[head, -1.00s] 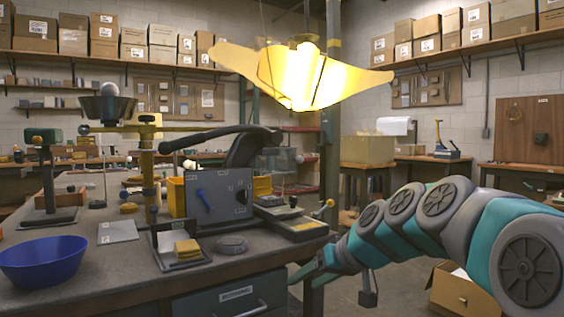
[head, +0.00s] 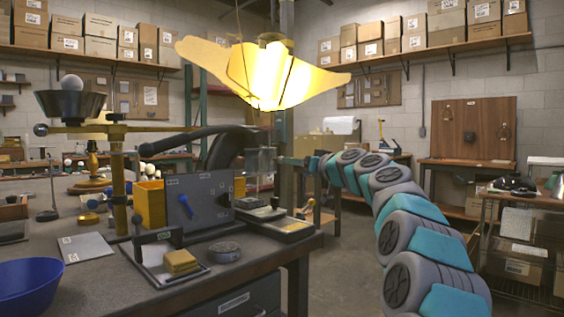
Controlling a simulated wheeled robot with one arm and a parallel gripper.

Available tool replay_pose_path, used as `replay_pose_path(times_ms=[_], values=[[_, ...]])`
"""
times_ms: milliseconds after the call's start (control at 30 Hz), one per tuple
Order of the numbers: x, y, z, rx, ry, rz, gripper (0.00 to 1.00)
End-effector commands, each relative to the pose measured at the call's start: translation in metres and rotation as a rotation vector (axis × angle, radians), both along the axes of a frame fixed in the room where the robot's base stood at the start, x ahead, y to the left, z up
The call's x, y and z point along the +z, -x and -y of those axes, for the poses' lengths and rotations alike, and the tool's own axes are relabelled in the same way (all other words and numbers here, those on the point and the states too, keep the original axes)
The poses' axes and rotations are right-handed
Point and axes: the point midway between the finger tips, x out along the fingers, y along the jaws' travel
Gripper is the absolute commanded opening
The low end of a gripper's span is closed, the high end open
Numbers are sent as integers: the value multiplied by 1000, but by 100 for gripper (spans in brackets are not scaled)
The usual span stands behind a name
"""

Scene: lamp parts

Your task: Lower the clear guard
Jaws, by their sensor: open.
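The clear guard (head: 262,160) is a small see-through panel on the bench machine, left of the lamp post's foot. Its edges are faint, and I cannot tell its exact tilt. The machine has a grey front panel (head: 207,190) with a blue handle and a long black lever arm (head: 180,141) above. My gripper (head: 303,162) is at the far end of my teal and grey arm, just right of the guard. It is open and small in view. I cannot tell whether a finger touches the guard.
A lit yellow lamp shade (head: 265,75) hangs above. A blue bowl (head: 28,285), a tray with yellow pads (head: 180,261) and a round grey puck (head: 225,251) are on the workbench (head: 100,290).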

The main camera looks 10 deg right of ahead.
Motion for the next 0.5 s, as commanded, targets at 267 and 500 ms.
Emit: replay_pose_path(times_ms=[267,500], values=[[0,-28,-13,1,1,-4,62],[-1,-51,-24,1,2,-5,62]])
